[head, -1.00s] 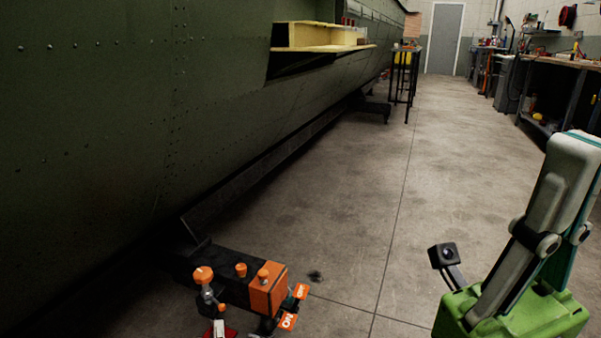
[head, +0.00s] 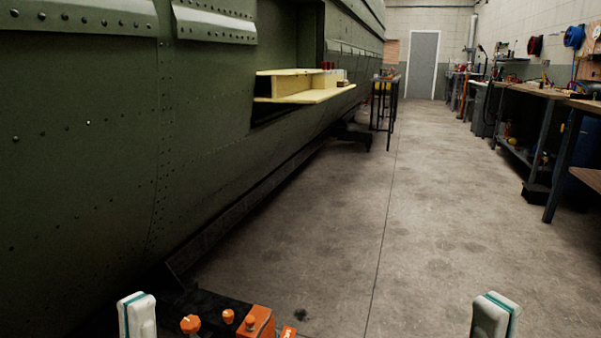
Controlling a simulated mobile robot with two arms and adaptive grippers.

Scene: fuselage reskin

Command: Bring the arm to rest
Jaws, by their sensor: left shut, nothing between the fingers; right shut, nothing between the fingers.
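The upper end of a white and teal link of my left arm (head: 137,315) rises at the bottom left of the head view. A matching link of my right arm (head: 495,314) rises at the bottom right. Both links stand nearly upright and well apart, and their lower parts are cut off by the bottom edge. I see no fingers of either gripper in this view. Neither visible link touches anything that I can make out.
The green riveted fuselage (head: 75,190) fills the left side, with a yellow ledge (head: 310,95) jutting out. Orange-knobbed equipment (head: 255,322) stands low in front. Workbenches (head: 530,92) line the right wall. The concrete floor (head: 430,220) between is clear.

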